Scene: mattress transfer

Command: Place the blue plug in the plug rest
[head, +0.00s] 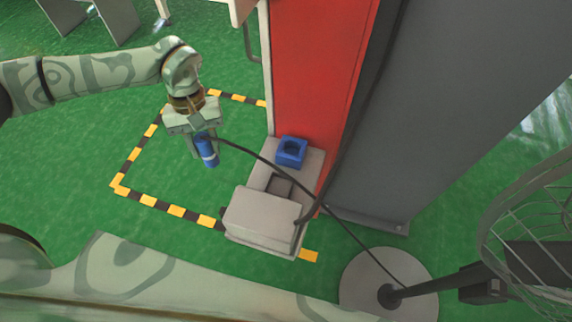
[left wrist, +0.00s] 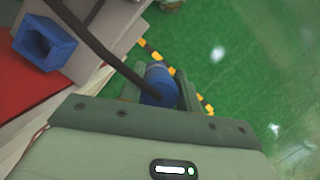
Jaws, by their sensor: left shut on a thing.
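The blue plug (head: 207,153) is a blue cylinder with a pale band, and a dark cable runs from it. My left gripper (head: 204,146) is shut on it and holds it in the air, left of the plug rest. The plug hangs tilted, its free end pointing down. It also shows in the left wrist view (left wrist: 159,86) between the fingers. My right gripper is not in view.
A grey box (head: 262,217) stands on the ledge in front of the plug rest. The red panel (head: 318,80) and a grey cabinet (head: 440,100) rise behind. The cable crosses over the ledge to a round stand base (head: 365,275). The green floor at left is clear within striped tape.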

